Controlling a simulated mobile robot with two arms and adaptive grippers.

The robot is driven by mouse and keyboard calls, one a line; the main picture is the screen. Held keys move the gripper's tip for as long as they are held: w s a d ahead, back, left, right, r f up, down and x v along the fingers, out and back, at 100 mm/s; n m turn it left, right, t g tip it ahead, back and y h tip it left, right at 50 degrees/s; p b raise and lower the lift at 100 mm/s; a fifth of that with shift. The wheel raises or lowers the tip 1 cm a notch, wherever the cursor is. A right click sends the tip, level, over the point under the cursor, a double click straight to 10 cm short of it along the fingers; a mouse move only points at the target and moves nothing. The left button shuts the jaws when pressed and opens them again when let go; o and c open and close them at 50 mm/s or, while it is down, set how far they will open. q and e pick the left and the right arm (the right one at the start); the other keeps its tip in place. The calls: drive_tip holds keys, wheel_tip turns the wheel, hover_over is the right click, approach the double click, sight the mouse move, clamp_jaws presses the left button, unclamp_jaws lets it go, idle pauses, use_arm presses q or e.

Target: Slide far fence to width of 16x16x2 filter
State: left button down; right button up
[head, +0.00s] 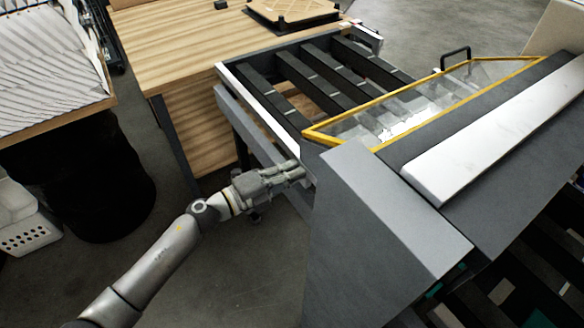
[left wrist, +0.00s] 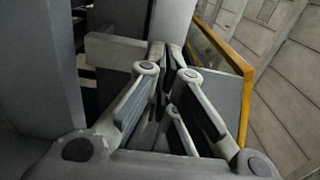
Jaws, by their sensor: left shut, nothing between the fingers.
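A pale-topped rail (head: 262,112) runs along the left side of the machine's bed of dark slats (head: 345,80). I cannot tell for sure whether this rail is the far fence. My left gripper (head: 302,174) is shut and empty, its fingertips by the near end of the rail at the grey housing's corner. Contact cannot be made out. In the left wrist view, the closed fingers (left wrist: 165,55) point towards grey panels, with a yellow frame edge (left wrist: 215,45) on the right. My right gripper is not in view. No filter is clearly marked 16x16x2.
The grey machine housing (head: 390,215) and yellow-framed clear cover (head: 440,95) stand right of my left gripper. A wooden table (head: 190,45) carries a tan framed piece (head: 290,10). White pleated material (head: 40,50) and a black bin (head: 100,185) are at left. Floor (head: 240,285) below is mostly clear.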

use_arm(q)
drive_tip(key=shift+w+d, duration=0.1)
drive_tip(key=shift+d, duration=0.05)
drive_tip(key=x, duration=0.4)
idle(0.4)
